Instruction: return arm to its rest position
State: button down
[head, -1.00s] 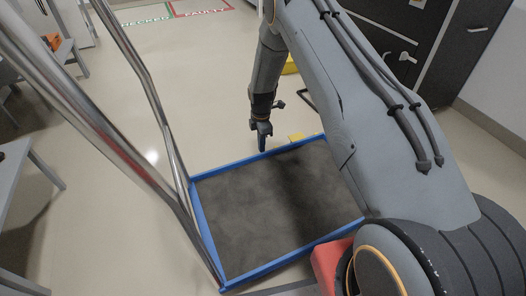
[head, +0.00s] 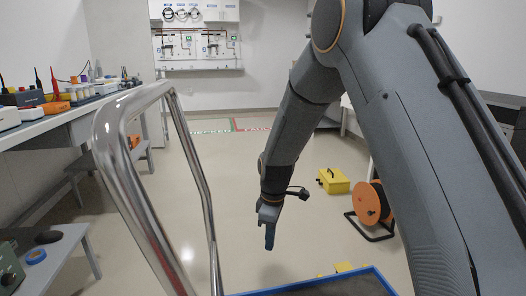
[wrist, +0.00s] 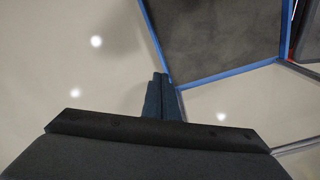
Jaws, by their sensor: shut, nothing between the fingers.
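My gripper (head: 268,232) hangs at the end of my bent arm in the head view, pointing down at about the middle of the picture. Its fingers are shut and hold nothing. In the wrist view the fingers (wrist: 162,97) are together, with pale floor around them and the blue edge of a tray just beyond. The dark-floored tray with a blue rim (head: 372,271) shows only its far edge at the bottom of the head view. It also shows at the top of the wrist view (wrist: 226,74). The tray's visible part is empty.
A chrome rail (head: 150,215) stands at the left. Beyond it are a cluttered workbench (head: 62,122) and a low grey table (head: 62,258). A yellow case (head: 333,181) and an orange cable reel (head: 368,203) lie on the floor at the right. The middle floor is clear.

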jog(key=s+a+r+m, duration=0.2)
jog(key=s+a+r, duration=0.1)
jog(key=s+r, duration=0.5)
jog(key=s+a+r+m, duration=0.25)
jog(key=s+r, duration=0.35)
jog(key=s, duration=0.5)
jog(key=s+d+r+m+y, duration=0.1)
jog(key=s+r+m, duration=0.1)
jog(key=s, duration=0.7)
jog(key=s+d+r+m, duration=0.1)
jog(key=s+r+m, duration=0.1)
jog(key=s, duration=0.6)
jog(key=d+r+m+p, duration=0.2)
jog(key=d+r+p, duration=0.5)
jog(key=p, duration=0.6)
jog(key=d+r+m+h+p, duration=0.1)
jog(key=d+r+p, duration=0.5)
jog(key=r+p, duration=0.6)
jog(key=d+r+m+p, duration=0.3)
jog(key=d+r+p, duration=0.4)
jog(key=p, duration=0.6)
notch_tip(320, 180, up, 2)
jog(key=shift+s+d+r+h+p, duration=0.15)
jog(key=shift+d+r+h+p, duration=0.1)
jog(key=shift+d+h+p, duration=0.1)
